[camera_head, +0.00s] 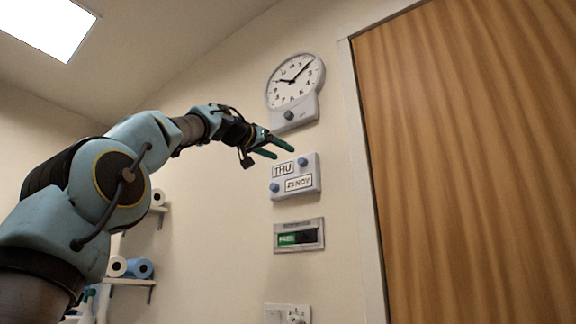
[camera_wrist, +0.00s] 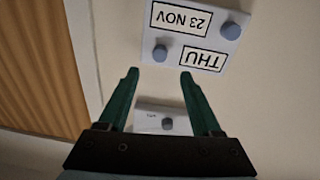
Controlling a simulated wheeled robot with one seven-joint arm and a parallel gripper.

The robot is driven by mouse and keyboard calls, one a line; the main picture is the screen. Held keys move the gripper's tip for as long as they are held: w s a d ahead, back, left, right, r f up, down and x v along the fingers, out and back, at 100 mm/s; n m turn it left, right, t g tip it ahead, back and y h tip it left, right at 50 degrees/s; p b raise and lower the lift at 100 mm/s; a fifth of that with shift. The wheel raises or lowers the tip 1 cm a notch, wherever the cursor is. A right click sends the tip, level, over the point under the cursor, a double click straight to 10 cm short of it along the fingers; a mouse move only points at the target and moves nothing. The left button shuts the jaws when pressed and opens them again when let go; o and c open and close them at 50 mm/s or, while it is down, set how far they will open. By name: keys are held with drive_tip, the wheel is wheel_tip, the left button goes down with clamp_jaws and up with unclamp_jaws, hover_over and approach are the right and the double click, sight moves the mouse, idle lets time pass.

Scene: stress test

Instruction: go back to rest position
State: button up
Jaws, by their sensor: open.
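My gripper (camera_head: 283,149) is at the end of my raised blue arm, in front of the wall in the head view. Its two dark green fingers are apart with nothing between them. In the wrist view the gripper (camera_wrist: 158,74) is also open and empty. The calendar panel (camera_head: 308,181) reads THU and 23 NOV and has two blue-grey knobs. It is just below and right of the fingers in the head view. It shows upside down at the top of the wrist view (camera_wrist: 212,16). I cannot tell how far the fingertips are from the wall.
A round clock (camera_head: 296,80) with a knob below hangs above the panel. A slider sign (camera_head: 299,236) with a green part and a switch plate (camera_head: 288,314) are below it. A wooden door (camera_head: 470,160) is at right. Shelves with paper rolls (camera_head: 139,268) are behind my arm.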

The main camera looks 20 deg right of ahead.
drive_tip(key=shift+s+a, duration=0.3)
drive_tip(key=shift+a, duration=0.3)
